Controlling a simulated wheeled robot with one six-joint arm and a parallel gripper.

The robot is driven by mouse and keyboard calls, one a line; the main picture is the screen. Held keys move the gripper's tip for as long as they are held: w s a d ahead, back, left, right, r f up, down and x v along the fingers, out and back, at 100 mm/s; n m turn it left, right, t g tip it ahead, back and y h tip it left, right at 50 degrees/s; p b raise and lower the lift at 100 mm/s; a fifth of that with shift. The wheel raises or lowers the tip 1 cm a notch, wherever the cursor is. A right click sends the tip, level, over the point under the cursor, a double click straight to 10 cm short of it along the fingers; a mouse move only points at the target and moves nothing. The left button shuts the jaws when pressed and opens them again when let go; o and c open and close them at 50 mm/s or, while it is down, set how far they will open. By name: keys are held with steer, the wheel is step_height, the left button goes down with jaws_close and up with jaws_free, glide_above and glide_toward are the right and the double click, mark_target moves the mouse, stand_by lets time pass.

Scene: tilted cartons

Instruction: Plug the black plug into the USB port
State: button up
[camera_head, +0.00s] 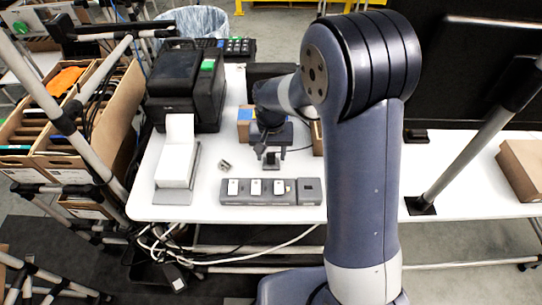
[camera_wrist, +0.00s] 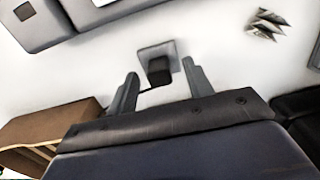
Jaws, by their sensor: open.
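The black plug (camera_wrist: 158,71) stands on a small grey square base (camera_wrist: 154,47) on the white table. My gripper (camera_wrist: 159,68) is open, with one finger on each side of the plug in the wrist view. Whether the fingers touch it I cannot tell. In the head view my gripper (camera_head: 271,149) is over the table, and the plug (camera_head: 270,159) shows small below it. A grey block with a dark square opening, seemingly the USB port (camera_head: 309,191), is at the right end of a grey strip. It also shows in the wrist view (camera_wrist: 25,13) at upper left.
The grey strip (camera_head: 240,199) carries several white modules near the table's front edge. Small metal pieces (camera_head: 225,165) lie left of my gripper. A label printer (camera_head: 188,85) and a white paper stand (camera_head: 176,160) are at left. Cardboard boxes (camera_head: 245,120) stand close behind my gripper.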

steer(key=shift+f, duration=0.5)
steer(key=shift+c, duration=0.4)
steer(key=c, duration=0.9)
